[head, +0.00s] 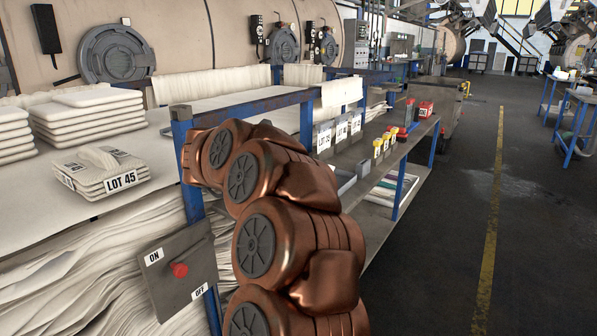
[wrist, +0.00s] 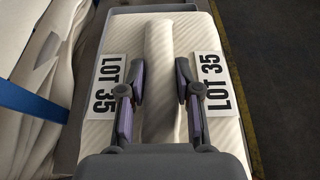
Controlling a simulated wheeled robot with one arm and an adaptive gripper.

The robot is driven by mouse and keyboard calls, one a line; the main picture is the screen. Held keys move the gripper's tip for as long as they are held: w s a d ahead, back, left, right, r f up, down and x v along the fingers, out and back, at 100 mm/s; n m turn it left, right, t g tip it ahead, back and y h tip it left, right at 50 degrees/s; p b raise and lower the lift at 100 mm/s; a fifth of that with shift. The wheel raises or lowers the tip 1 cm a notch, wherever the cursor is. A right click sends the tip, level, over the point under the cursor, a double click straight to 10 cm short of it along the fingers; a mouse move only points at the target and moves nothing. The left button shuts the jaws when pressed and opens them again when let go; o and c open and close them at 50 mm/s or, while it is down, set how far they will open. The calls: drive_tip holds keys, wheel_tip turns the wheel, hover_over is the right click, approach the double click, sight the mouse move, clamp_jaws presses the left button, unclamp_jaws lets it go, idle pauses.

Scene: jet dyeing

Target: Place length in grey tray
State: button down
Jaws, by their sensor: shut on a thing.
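The length is a cream folded cloth (wrist: 158,128) with a raised ridge along its middle and a "LOT 35" label on each side. It fills the middle of the wrist view. My gripper (wrist: 160,82) is shut on the ridge, one finger on each side. A grey rim (wrist: 152,7), apparently the grey tray's, shows at the far end of the cloth. I cannot tell whether the cloth rests in the tray or hangs over it. In the head view my arm hides the gripper and the held length.
Another folded cloth marked "LOT 45" (head: 99,171) lies on the left table beside stacked white cloth (head: 88,113). A switch box (head: 178,270) with a red knob is close to my arm. The bench (head: 402,150) holds yellow-topped items and red objects.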

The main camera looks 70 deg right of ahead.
drive_tip(key=d, duration=1)
drive_tip(key=shift+d+f+p, duration=0.25)
drive_tip(key=shift+f+p, duration=0.05)
drive_tip(key=shift+f, duration=0.1)
drive_tip(key=shift+s+d+f, duration=0.15)
drive_tip(key=shift+d, duration=0.2)
drive_tip(key=shift+f+b, duration=0.35)
drive_tip(key=shift+f, duration=1.3)
drive_tip(key=shift+f, duration=0.2)
drive_tip(key=c, duration=0.8)
unclamp_jaws()
drive_tip(key=shift+r, duration=0.1)
drive_tip(key=shift+r, duration=0.15)
drive_tip(key=shift+w+a+r, duration=0.1)
drive_tip(key=shift+w+a, duration=0.1)
drive_tip(key=shift+a, duration=0.2)
drive_tip(key=v, duration=1.1)
drive_tip(key=shift+a, duration=0.15)
